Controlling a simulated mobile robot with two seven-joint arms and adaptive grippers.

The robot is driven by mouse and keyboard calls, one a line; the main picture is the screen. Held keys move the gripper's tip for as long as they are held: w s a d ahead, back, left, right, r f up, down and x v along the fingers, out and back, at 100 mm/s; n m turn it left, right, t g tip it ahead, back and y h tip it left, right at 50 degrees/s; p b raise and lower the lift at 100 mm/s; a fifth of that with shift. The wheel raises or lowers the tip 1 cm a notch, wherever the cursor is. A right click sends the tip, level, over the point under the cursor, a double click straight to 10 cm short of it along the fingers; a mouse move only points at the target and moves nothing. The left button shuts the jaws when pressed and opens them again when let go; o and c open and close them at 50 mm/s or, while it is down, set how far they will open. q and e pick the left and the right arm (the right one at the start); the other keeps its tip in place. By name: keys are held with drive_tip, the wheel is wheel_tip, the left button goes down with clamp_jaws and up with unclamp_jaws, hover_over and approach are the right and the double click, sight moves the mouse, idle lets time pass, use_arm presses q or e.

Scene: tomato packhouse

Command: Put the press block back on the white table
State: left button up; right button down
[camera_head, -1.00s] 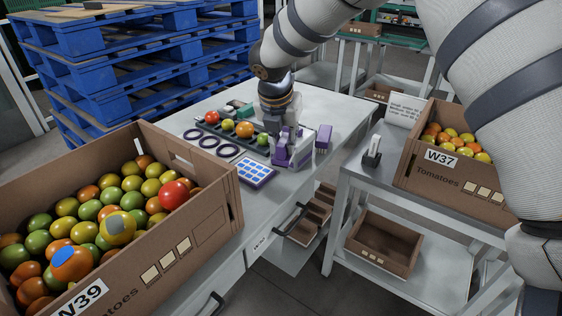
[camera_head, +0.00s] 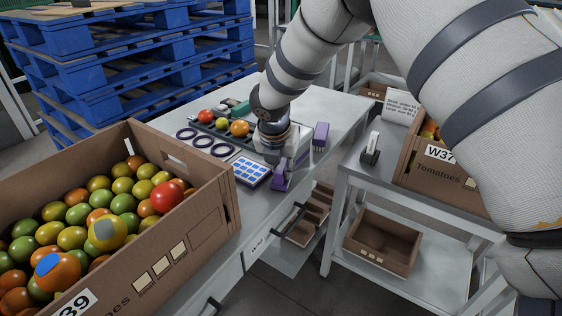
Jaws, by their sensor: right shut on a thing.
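My right gripper (camera_head: 279,174) is low over the front edge of the white table (camera_head: 338,108), to the right of the blue-and-white sticker sheet. It is shut on the press block, which is mostly hidden by the gripper and wrist. Purple parts show at the fingers, but I cannot tell clearly which belong to the block, or whether it touches the table. A separate purple block (camera_head: 321,136) stands on the table to the right of the gripper. My left gripper is not in view.
The sticker sheet (camera_head: 252,171), dark rings (camera_head: 203,142) and a tray with tomatoes (camera_head: 221,124) lie left of the gripper. A tomato crate (camera_head: 185,235) stands front left. A grey side table (camera_head: 357,167) with another crate (camera_head: 437,175) is at right.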

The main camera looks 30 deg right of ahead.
drive_tip(key=shift+f, duration=0.3)
idle(0.5)
drive_tip(key=c, duration=1.4)
unclamp_jaws()
drive_tip(key=c, duration=0.3)
wheel_tip(320, 180, up, 3)
drive_tip(key=shift+r+p, duration=0.1)
drive_tip(key=shift+p, duration=0.35)
drive_tip(key=shift+r+p, duration=0.45)
drive_tip(key=shift+r, duration=1.5)
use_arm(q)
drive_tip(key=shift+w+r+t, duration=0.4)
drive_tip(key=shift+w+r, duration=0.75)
use_arm(e)
drive_tip(key=shift+f, duration=0.1)
